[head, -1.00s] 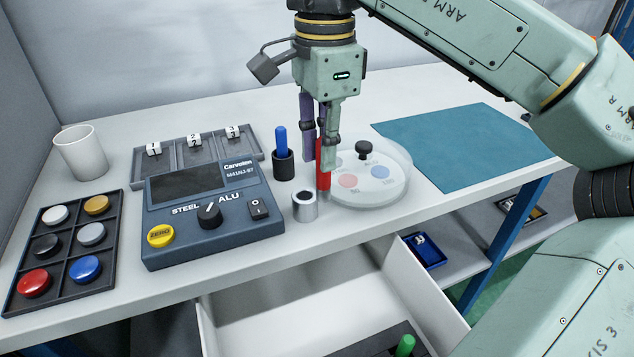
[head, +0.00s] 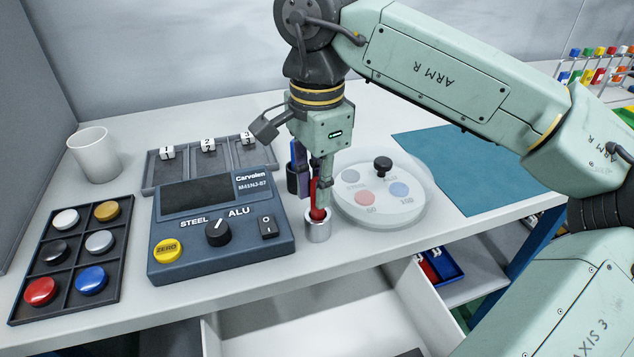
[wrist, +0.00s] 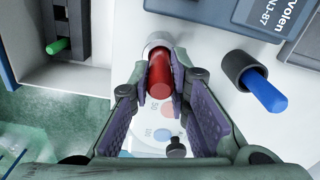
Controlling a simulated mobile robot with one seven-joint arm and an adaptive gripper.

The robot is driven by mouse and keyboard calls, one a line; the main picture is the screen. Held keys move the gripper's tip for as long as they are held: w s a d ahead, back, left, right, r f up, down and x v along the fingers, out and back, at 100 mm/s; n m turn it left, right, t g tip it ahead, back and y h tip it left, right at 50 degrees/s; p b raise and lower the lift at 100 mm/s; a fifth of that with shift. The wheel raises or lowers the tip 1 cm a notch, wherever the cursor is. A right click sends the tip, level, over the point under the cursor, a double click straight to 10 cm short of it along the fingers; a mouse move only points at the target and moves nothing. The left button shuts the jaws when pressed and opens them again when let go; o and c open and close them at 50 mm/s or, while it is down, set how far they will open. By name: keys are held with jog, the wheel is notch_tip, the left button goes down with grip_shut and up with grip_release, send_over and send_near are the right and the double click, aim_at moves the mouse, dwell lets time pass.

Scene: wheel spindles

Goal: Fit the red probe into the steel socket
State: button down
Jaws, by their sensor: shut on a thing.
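The red probe (head: 319,203) is upright in my gripper (head: 314,190), whose fingers are shut on it. In the wrist view the red probe (wrist: 160,75) sits between the purple finger pads of my gripper (wrist: 163,88). The steel socket (head: 318,229) is a short metal cylinder standing on the bench directly below the gripper. The probe's lower end is at the socket's mouth; how deep it sits cannot be told. The socket's pale rim (wrist: 158,40) shows around the probe's far end in the wrist view.
A blue probe (wrist: 264,92) stands in a black holder (wrist: 243,68) close by. The meter box (head: 215,250) is left of the socket, a round clear dish (head: 405,215) right. An open drawer (head: 300,325) lies below the front edge. The teal mat (head: 470,175) is clear.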

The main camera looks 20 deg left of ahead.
jog(key=shift+f, duration=0.3)
jog(key=c, duration=1.5)
grip_release()
jog(key=shift+r, duration=0.1)
notch_tip(320, 180, up, 12)
jog(key=shift+r, duration=0.1)
